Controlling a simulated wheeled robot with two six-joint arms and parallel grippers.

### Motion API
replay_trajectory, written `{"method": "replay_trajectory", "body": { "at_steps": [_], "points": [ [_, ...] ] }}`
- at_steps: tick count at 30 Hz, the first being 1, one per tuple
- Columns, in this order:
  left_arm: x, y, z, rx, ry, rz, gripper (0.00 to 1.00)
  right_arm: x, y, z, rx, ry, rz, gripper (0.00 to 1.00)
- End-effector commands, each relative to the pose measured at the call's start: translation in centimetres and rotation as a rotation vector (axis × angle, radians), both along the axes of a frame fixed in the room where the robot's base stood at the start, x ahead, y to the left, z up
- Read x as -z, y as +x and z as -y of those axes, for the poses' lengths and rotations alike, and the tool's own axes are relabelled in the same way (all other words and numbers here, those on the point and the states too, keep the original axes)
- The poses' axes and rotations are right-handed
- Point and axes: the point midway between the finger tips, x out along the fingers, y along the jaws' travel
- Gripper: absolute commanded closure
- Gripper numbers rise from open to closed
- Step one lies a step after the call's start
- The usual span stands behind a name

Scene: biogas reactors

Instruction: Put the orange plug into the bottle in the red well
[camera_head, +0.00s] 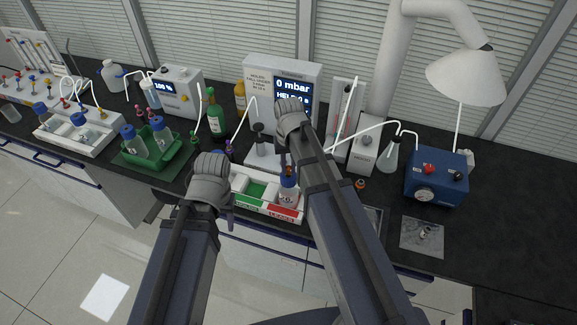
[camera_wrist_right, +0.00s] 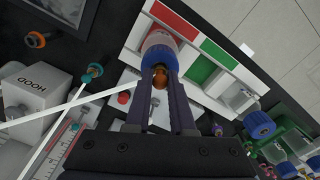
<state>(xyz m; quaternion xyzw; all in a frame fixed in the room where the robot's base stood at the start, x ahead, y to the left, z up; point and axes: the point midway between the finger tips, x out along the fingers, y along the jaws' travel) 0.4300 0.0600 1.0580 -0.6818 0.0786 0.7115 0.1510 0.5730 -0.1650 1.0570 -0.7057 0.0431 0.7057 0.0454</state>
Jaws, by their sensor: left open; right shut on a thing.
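The tray (camera_head: 239,203) has a green well and a red well (camera_head: 283,211). A clear bottle with a blue collar (camera_head: 288,194) stands upright in the red well; it also shows in the right wrist view (camera_wrist_right: 160,45). My right gripper (camera_head: 287,166) is shut on the orange plug (camera_wrist_right: 159,82), just above the bottle's blue collar. The fingers partly hide the plug, and I cannot tell whether it touches or enters the bottle mouth. My left gripper (camera_head: 230,205) is open and empty, left of the bottle near the tray's front.
Another orange ring-shaped piece (camera_head: 361,184) lies on the bench to the right. A green rack (camera_head: 165,168) with bottles stands left. The pressure display unit (camera_head: 268,75) is behind, and a blue pump box (camera_head: 436,178) stands right. Thin white tubes cross the back.

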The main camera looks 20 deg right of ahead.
Motion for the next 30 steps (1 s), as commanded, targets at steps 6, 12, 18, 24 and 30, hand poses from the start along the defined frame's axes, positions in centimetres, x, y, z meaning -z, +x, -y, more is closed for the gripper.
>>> {"method": "replay_trajectory", "body": {
  "at_steps": [6, 12, 18, 24, 30],
  "points": [
    [0.39, 0.00, 0.00, 0.000, 0.000, 0.000, 0.50, 0.39, 0.00, 0.00, 0.000, 0.000, 0.000, 1.00],
    [0.63, 0.00, 0.00, 0.000, 0.000, 0.000, 0.50, 0.64, 0.00, 0.01, 0.000, 0.000, 0.000, 1.00],
    [0.62, 0.00, 0.00, 0.000, 0.000, 0.000, 0.50, 0.62, 0.00, 0.00, 0.000, 0.000, 0.000, 1.00],
    [0.61, 0.00, 0.00, 0.000, 0.000, 0.000, 0.50, 0.62, 0.00, 0.00, 0.000, 0.000, 0.000, 1.00],
    [0.62, 0.00, 0.00, 0.000, 0.000, 0.000, 0.50, 0.62, 0.00, 0.00, 0.000, 0.000, 0.000, 0.64]
  ]
}}
